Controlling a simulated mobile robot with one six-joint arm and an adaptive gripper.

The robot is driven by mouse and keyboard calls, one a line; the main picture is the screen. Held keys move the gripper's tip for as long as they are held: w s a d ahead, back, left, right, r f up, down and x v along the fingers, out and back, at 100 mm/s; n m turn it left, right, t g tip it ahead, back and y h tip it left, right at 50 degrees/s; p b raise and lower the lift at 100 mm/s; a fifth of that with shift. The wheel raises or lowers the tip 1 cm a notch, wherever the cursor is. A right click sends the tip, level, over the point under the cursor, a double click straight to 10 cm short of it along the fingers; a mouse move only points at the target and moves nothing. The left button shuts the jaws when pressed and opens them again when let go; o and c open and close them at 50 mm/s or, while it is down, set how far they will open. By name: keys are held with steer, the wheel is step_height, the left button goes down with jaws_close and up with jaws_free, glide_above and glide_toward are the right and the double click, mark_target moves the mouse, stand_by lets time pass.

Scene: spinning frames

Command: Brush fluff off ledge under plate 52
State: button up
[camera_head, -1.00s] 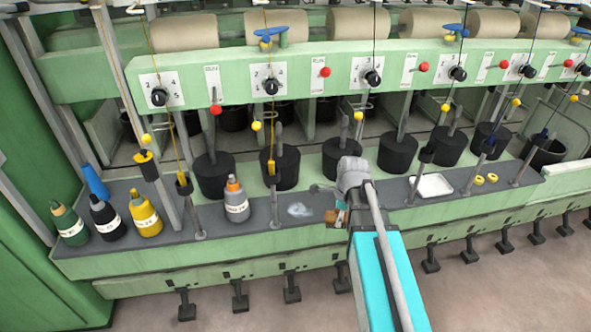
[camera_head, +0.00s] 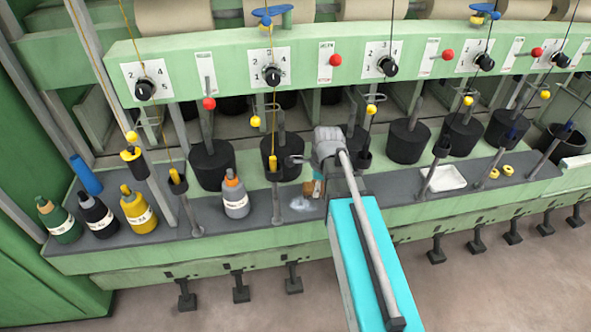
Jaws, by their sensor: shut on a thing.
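A pale patch of fluff (camera_head: 301,204) lies on the dark grey ledge (camera_head: 260,212), right of the grey bottle with the orange cap. My gripper (camera_head: 312,168) is over the ledge, just above and right of the fluff. It is shut on a small brush (camera_head: 314,188) with brown and pale parts, low near the ledge and close beside the fluff. I cannot tell whether the bristles touch it. White number plates (camera_head: 270,68) sit on the green rail above. Their full numbers are too small to tell, so I cannot pick out plate 52.
A grey bottle (camera_head: 235,195) stands left of the fluff. Green, black and yellow bottles (camera_head: 138,212) stand at the left end. A white tray (camera_head: 446,178) and yellow rings (camera_head: 507,170) lie to the right. Thin posts, threads and black pots (camera_head: 283,158) crowd the ledge.

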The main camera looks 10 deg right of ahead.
steer(key=shift+w, duration=0.1)
stand_by(0.3)
steer(key=w+a, duration=0.4)
steer(key=w, duration=0.3)
steer(key=shift+w+a+f+b, duration=0.15)
steer(key=shift+w+f+b, duration=0.25)
steer(key=shift+f+b, duration=0.05)
